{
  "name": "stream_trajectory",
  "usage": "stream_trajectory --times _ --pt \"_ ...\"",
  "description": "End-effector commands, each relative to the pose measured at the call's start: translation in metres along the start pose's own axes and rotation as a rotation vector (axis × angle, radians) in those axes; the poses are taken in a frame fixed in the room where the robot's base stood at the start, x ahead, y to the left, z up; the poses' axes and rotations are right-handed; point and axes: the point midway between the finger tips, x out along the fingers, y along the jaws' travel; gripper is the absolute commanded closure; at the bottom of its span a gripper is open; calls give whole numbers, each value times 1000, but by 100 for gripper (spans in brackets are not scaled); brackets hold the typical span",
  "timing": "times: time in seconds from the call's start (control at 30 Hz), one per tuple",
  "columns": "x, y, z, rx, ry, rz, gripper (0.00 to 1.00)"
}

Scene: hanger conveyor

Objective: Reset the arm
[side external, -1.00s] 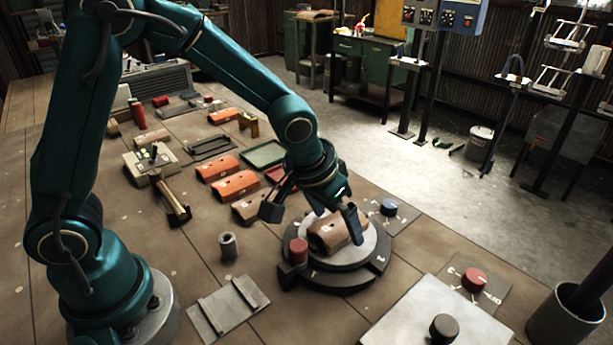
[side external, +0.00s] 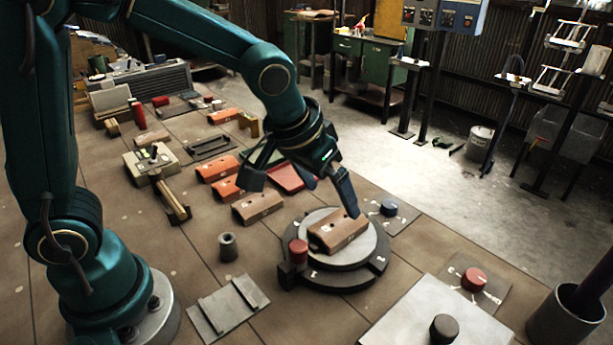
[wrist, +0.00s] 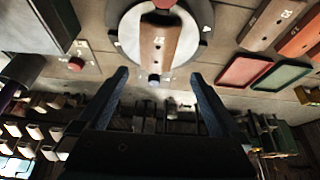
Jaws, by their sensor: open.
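My gripper (side external: 300,187) is open and empty, above and to the left of the round turntable (side external: 375,265) in the side view. A brown block with small holes in its top (side external: 338,231) lies on the turntable's pale disc, apart from my fingers. In the wrist view my two fingers (wrist: 158,85) are spread wide, and the brown block (wrist: 157,45) shows beyond them on the disc. A red cylinder (side external: 298,251) stands at the turntable's left edge.
Orange and brown blocks (side external: 258,206) and a red tray (side external: 292,178) lie left of and behind the turntable. A blue knob (side external: 389,208) and a red knob (side external: 474,280) sit to its right. A pale plate (side external: 430,315) lies in front. A dark bin (side external: 565,318) stands at far right.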

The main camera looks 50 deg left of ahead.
Motion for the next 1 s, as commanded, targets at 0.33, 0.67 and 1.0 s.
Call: stream_trajectory --times 0.33,0.67,1.0 --pt "-83 -36 19 -83 154 -5 0" --pt "-110 -49 89 -53 143 -11 0" --pt "-103 -46 122 24 46 0 0"
